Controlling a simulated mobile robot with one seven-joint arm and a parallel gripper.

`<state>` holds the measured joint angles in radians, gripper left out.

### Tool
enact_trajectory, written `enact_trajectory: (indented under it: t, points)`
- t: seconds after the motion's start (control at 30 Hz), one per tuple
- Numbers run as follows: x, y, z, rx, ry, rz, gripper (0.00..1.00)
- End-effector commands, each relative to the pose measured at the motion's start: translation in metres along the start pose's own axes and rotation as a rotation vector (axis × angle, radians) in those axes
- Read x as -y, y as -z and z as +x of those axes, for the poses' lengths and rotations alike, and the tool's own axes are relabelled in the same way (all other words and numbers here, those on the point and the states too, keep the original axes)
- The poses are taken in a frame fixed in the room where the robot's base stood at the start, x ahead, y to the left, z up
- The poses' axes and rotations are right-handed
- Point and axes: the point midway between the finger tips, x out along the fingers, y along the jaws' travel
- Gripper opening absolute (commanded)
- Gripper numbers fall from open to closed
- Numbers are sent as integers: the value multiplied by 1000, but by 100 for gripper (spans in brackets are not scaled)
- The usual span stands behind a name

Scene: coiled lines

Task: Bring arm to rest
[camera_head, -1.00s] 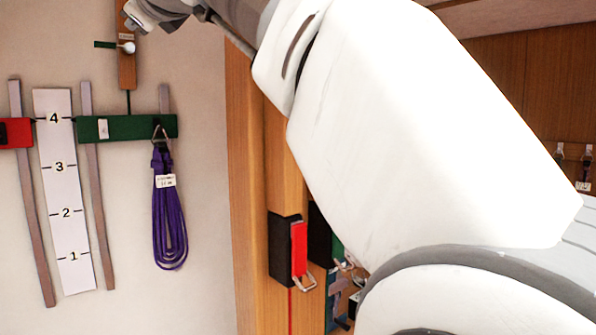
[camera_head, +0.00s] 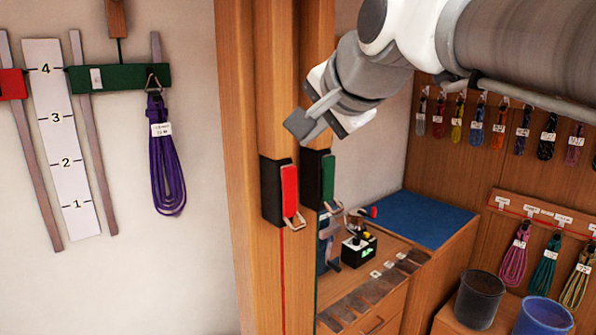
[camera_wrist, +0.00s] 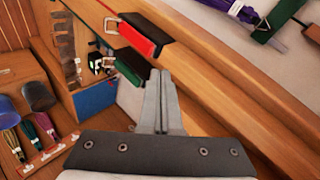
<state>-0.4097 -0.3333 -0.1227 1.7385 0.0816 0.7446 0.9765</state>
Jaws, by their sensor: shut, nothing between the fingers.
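My gripper (camera_head: 306,124) is in the upper middle of the head view, in front of the wooden posts and a little above the red and green blocks. In the wrist view its two fingers (camera_wrist: 161,100) are together with nothing between them. The arm comes in from the upper right of the head view and stays raised. The gripper appears apart from the posts, but the exact gap cannot be told.
A wooden post (camera_head: 240,150) carries a red block (camera_head: 289,190) with a metal loop; a green block (camera_head: 327,178) is beside it. A purple coiled line (camera_head: 166,165) hangs at left. A workbench with blue top (camera_head: 425,220) and two buckets (camera_head: 479,298) stand at right.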

Motion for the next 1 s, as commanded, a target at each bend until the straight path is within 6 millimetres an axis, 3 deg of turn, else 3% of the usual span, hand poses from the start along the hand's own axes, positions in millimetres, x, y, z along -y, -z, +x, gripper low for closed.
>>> enact_trajectory:
  t: [0.03, 0.3, 0.4, 0.5, 0.6, 0.7, 1.0]
  points:
    - [-33, -3, -5, -1, -53, -69, 0]
    - [-195, -48, -26, 99, -321, -485, 0]
    - [-246, -69, -34, 161, -398, -613, 0]
    - [-285, -86, -40, 219, -453, -707, 0]
    - [-309, -99, -44, 262, -486, -769, 0]
    - [-321, -105, -46, 284, -499, -798, 0]
    - [-321, -105, -46, 285, -500, -800, 0]
